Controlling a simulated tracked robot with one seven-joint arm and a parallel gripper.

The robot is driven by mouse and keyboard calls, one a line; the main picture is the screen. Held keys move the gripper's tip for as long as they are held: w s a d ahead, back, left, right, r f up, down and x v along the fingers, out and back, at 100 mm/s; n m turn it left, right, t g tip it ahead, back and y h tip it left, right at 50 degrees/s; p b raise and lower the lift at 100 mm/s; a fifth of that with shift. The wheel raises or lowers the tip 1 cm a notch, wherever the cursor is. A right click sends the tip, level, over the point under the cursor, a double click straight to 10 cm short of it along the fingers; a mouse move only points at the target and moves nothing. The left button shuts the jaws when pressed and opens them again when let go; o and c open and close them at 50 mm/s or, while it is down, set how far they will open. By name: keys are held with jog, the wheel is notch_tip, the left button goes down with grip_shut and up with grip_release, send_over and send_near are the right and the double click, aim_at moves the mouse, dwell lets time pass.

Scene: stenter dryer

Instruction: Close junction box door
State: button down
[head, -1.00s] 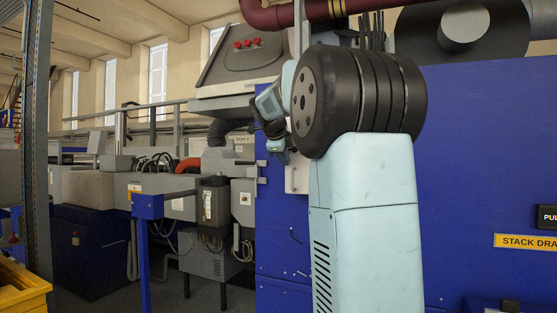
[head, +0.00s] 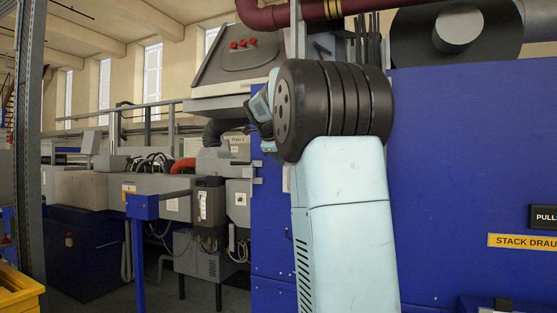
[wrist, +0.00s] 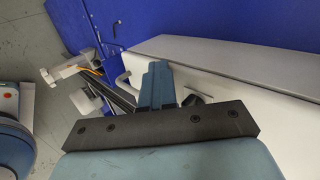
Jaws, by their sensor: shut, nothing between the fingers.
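My gripper (wrist: 155,85) shows in the wrist view as a pair of blue fingers closed together beyond a dark mounting bar. The fingers are over or against a white panel (wrist: 235,88) with a grey strip (wrist: 225,46) along its far side. This looks like part of the junction box, but I cannot tell door from body, nor whether the fingers touch it. A small dark knob-like part (wrist: 195,99) sits just right of the fingers. In the head view my arm covers most of the box, and a narrow pale strip (head: 286,179) shows left of the arm.
A blue machine wall (head: 460,150) fills the right side. A yellow "STACK DRAU" sign (head: 522,241) is at the right edge. Grey control boxes (head: 209,203) and a blue post (head: 140,250) stand at left. A yellow bin (head: 20,292) is at bottom left.

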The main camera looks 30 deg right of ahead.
jog(key=s+a+f+v, duration=0.1)
jog(key=a+f+v, duration=0.1)
jog(key=v, duration=1.1)
jog(key=s+a+f+n+y, duration=0.2)
jog(key=s+a+f+n, duration=0.3)
jog(key=s+f+n, duration=0.4)
jog(key=s+a+f+n+y, duration=0.3)
jog(key=s+a+f+n, duration=0.3)
jog(key=s+f+n, duration=0.4)
jog(key=s+a+f+n+y, duration=0.2)
jog(key=s+a+f+n, duration=0.3)
jog(key=s+f+n, duration=0.4)
notch_tip(320, 180, down, 5)
jog(key=shift+s+a+r+n, duration=0.15)
jog(key=shift+s+a+n, duration=0.2)
jog(key=shift+s, duration=0.5)
